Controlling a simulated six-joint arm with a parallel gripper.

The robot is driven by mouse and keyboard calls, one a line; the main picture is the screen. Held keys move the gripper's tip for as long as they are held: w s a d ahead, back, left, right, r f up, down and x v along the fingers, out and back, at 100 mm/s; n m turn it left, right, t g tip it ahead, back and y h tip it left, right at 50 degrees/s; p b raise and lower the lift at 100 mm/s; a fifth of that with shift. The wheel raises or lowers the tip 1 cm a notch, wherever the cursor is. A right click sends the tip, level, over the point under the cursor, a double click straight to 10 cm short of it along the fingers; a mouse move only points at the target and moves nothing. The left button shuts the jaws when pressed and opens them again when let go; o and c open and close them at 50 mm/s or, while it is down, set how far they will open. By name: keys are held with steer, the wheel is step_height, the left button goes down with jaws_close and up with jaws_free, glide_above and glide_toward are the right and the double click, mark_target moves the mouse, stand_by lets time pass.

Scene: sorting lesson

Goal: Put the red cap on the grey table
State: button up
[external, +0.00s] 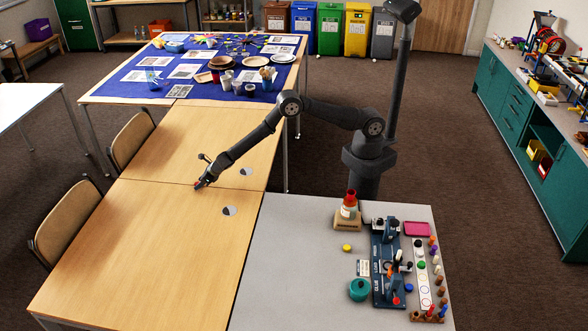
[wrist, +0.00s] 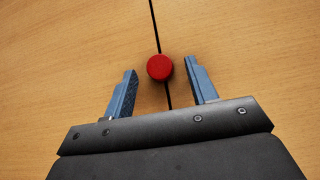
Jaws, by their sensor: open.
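The red cap (wrist: 159,67) is a small round disc lying on the wooden table (external: 120,250), over the dark seam between two tabletops. My gripper (wrist: 160,82) is open, with one finger on each side of the cap and a visible gap to each. In the external view my gripper (external: 199,186) is low over the wooden table at the seam, with a bit of red at its tip. The grey table (external: 285,265) stands to the right of the wooden one, with its left part bare.
On the grey table are a yellow cap (external: 347,248), a teal round container (external: 359,290), a red-topped bottle on a wooden block (external: 347,222), a blue rack (external: 384,262) and a pink tray (external: 417,229). Two chairs (external: 65,220) stand left of the wooden table.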

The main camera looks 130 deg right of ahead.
steer(key=c, duration=1.1)
jaws_close()
